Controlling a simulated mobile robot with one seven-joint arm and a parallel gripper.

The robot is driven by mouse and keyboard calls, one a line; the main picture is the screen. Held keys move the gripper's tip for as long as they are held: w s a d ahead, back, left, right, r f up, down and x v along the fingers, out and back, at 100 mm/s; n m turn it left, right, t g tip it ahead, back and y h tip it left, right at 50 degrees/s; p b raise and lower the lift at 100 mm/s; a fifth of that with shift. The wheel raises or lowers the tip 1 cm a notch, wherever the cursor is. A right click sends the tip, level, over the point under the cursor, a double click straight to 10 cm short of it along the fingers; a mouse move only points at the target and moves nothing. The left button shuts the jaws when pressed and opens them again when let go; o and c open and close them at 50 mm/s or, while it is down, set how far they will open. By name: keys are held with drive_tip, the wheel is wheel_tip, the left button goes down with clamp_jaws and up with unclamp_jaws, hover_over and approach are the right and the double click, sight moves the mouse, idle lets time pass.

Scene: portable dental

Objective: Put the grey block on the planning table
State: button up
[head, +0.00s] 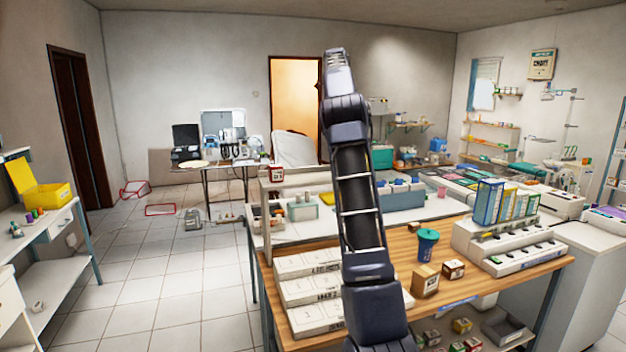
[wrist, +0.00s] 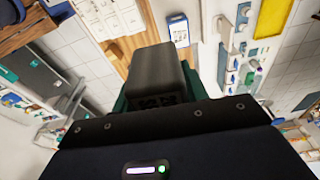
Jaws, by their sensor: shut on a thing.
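A dark grey block (wrist: 155,68) fills the middle of the wrist view, close to the camera. My gripper (wrist: 156,92) is shut on it, with green finger parts showing at its sides. The block's lower end is hidden behind the gripper body. In the head view my arm reaches up in front of the room, and I cannot make out the block or the fingers there. A wooden-topped table (head: 400,244) stands in front in the head view. Whether it is the planning table I cannot tell.
A white shelf unit (head: 50,243) stands left. Tiled floor lies open at centre left.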

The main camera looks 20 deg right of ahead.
hover_over(303, 179)
drive_tip(key=shift+n, duration=0.4)
drive_tip(key=f, duration=2.5)
drive_tip(key=shift+w+a, duration=0.1)
drive_tip(key=shift+a, duration=0.1)
drive_tip(key=shift+f, duration=0.15)
drive_tip(key=o, duration=1)
